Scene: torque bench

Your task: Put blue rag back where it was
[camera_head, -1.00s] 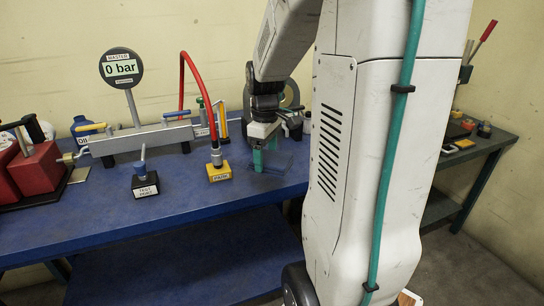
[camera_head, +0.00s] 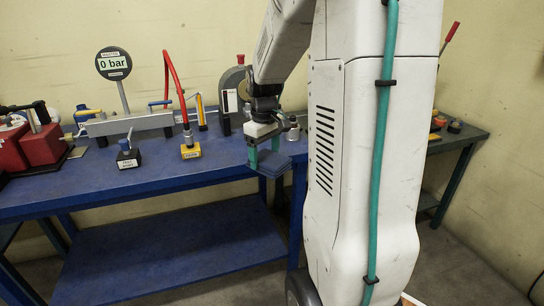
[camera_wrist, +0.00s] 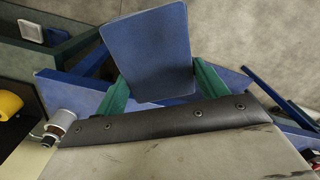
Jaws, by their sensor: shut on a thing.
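The blue rag (camera_head: 270,164) is a flat blue square held out in front of the blue bench's front edge, near its right end. My gripper (camera_head: 264,152) is shut on the rag, with its green fingers on two sides of it. In the wrist view the rag (camera_wrist: 150,50) sticks out flat between the green fingers of my gripper (camera_wrist: 158,85), with grey floor beyond it. Where the rag lay before does not show clearly.
A second bench (camera_head: 455,140) stands at the right. The bench's front strip is clear.

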